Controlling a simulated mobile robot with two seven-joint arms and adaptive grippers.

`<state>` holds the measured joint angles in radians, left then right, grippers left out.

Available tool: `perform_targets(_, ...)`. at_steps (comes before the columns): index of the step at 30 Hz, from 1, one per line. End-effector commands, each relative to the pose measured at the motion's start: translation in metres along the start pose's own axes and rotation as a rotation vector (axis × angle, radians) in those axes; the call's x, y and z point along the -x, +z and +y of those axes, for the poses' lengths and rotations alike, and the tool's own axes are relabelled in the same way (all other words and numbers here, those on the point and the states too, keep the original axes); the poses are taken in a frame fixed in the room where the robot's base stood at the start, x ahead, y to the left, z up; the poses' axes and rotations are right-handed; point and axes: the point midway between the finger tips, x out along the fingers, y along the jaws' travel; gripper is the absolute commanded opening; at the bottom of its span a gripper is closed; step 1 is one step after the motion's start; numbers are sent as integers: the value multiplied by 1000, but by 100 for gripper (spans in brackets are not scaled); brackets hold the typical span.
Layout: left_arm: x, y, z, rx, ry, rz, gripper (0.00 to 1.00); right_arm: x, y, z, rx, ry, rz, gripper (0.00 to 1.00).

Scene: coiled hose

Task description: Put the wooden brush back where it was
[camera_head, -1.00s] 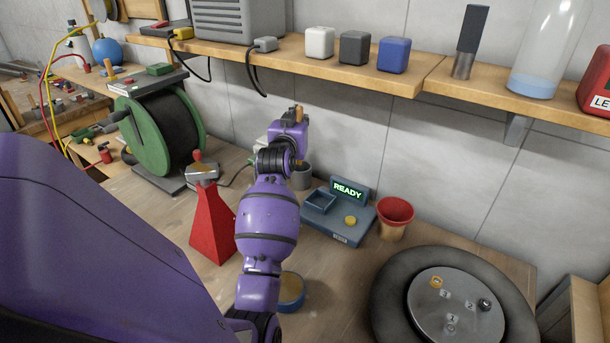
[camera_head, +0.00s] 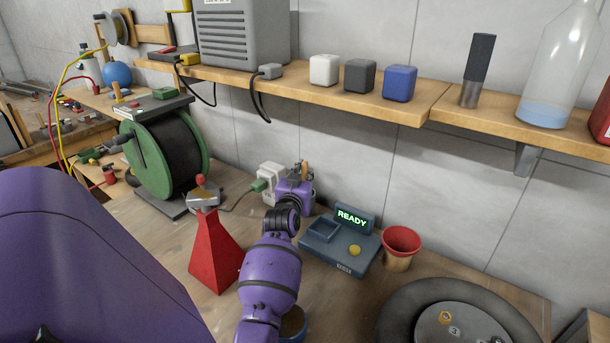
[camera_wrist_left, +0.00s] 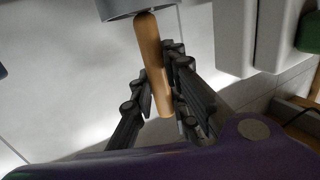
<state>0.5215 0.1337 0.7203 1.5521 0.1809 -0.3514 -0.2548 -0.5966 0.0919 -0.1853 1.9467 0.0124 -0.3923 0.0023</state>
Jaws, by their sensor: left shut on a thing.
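The wooden brush shows in the left wrist view as a tan handle (camera_wrist_left: 152,60) between the dark fingers of my left gripper (camera_wrist_left: 156,78), which is shut on it. The handle's rounded end overlaps a grey round cup (camera_wrist_left: 125,10) at the top of that view; I cannot tell whether it is inside or in front. In the head view the brush's wooden tip (camera_head: 305,168) sticks up above my purple left gripper (camera_head: 296,187), low by the wall. The fingers are hidden there, and the cup is mostly hidden. My right gripper is not in view.
A white box (camera_head: 271,176) with a green plug stands left of the gripper. A red pyramid (camera_head: 213,255) stands nearer, left of my arm. The READY device (camera_head: 335,255) and red cup (camera_head: 400,243) are to the right. A shelf (camera_head: 300,92) runs above.

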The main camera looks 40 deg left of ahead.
Motion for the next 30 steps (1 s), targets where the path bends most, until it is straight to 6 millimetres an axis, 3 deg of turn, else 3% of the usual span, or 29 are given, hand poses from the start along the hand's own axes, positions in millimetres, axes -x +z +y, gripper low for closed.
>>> perform_targets(9,0,2,0,0,1,1,0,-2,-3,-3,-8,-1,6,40)
perform_targets(10,0,2,0,1,1,1,18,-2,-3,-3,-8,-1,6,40)
perform_targets(14,0,1,0,1,1,2,33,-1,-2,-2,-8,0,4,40)
perform_targets(25,1,-4,0,1,0,4,33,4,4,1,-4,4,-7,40)
perform_targets(30,28,-2,0,1,0,2,33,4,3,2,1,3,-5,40)
